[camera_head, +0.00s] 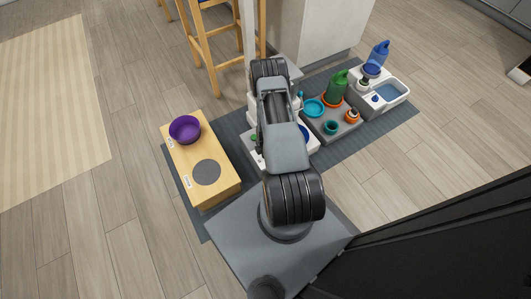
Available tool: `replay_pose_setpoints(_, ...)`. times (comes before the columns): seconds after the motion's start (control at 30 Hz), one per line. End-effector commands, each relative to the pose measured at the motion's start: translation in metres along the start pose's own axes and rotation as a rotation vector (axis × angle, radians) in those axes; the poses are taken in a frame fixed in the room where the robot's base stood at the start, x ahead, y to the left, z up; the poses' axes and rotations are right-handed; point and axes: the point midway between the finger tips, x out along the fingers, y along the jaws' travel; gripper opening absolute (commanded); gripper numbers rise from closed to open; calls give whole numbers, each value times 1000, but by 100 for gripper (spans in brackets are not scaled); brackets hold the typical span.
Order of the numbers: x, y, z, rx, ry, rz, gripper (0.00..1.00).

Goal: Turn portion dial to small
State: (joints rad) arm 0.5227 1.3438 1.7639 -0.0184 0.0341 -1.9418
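My arm reaches forward over the mat and covers the middle of the view. My gripper is hidden behind my own arm, so its fingers do not show. A white unit (256,158) stands on the mat behind my arm and is mostly covered. A small green part shows at its left and a blue round part at its right. I cannot make out a portion dial or its setting.
A wooden stand (222,188) holds a purple bowl (185,129) and a dark round inset. Right of my arm, a grey tray (322,137) holds a green bottle (338,88) and cups. A white tub unit (397,100) stands beyond. Wooden stool (206,50) stands behind.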

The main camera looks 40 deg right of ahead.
Motion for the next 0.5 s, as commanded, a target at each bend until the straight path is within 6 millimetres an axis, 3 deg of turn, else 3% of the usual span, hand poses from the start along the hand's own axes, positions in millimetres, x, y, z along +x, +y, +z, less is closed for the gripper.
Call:
replay_pose_setpoints(0.47, 0, 0, 0, -14, 0, 0, 19)
replay_pose_setpoints(0.5, 0, 0, 0, -14, 0, 0, 44)
